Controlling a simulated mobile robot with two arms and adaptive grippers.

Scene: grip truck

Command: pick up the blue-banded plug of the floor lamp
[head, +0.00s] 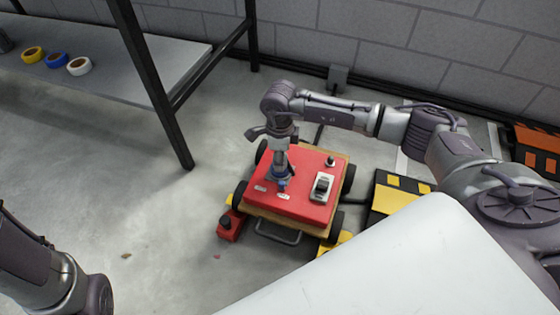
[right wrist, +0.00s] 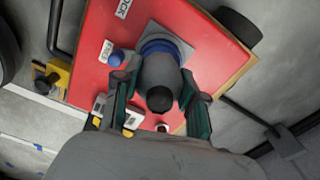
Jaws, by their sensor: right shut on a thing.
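The blue-banded plug (right wrist: 160,72) is a dark grey, rounded body in the right wrist view, with a blue ring at its far end. The ring is over a light grey square plate on the red top of a small wheeled truck (head: 310,200). I cannot tell whether the plug touches the plate. My right gripper (right wrist: 157,108) has its green-edged fingers on both sides of the plug and is shut on it. In the head view my right gripper (head: 281,172) points down at the red top, with blue showing at its tip. My left gripper and the floor lamp are not in view.
A small blue knob (right wrist: 116,58), white labels and a switch block (head: 321,187) sit on the red top. A red block (head: 230,226) lies beside the truck. A shelf with tape rolls (head: 79,66) stands at the left. A yellow-black block (head: 396,196) is at the right.

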